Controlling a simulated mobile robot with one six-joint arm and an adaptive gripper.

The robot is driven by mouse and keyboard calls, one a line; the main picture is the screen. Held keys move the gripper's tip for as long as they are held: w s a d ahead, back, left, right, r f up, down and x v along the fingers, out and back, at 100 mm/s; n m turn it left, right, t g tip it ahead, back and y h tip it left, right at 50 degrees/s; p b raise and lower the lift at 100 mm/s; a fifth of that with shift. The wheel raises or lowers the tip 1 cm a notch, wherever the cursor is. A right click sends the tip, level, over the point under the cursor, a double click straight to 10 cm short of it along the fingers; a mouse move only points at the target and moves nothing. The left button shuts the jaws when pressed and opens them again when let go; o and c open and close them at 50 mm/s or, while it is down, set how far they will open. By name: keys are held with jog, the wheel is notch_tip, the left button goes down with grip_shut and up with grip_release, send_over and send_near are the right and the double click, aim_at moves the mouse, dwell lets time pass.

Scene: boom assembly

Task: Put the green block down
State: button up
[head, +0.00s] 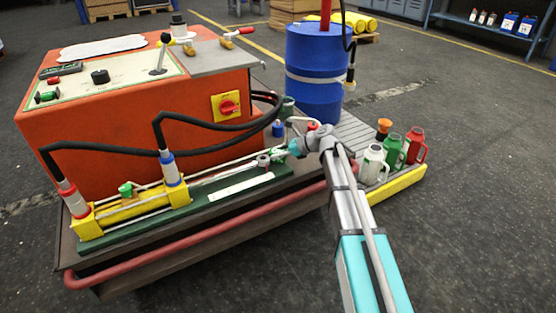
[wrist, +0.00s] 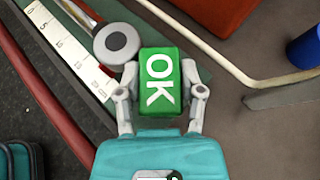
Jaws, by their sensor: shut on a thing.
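The green block (wrist: 160,82) has a white "OK" on its upper face in the wrist view. My gripper (wrist: 160,75) has one finger on each side of it and is shut on it. The block is close beside a round grey knob-like part (wrist: 116,44) of the rig. I cannot tell whether the block touches the surface below. In the head view my gripper (head: 294,148) is over the bench near the right end of the yellow cylinder rig (head: 135,206); the block is hard to make out there.
An orange console (head: 120,100) with black hoses stands behind the rig. A white scale strip (wrist: 66,50) lies left of the block. A blue drum (head: 318,85) and several flasks (head: 393,150) stand to the right. A bent pale rod (wrist: 220,62) and brown bench top lie right of the block.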

jog(key=shift+f+b, duration=0.4)
jog(key=shift+f, duration=0.3)
jog(key=shift+f, duration=0.1)
jog(key=o, duration=1.2)
jog(key=shift+r, duration=0.25)
jog(key=p+v, duration=0.5)
jog(key=v, duration=0.7)
jog(key=shift+w+f+p, duration=0.1)
jog(key=shift+p, duration=0.3)
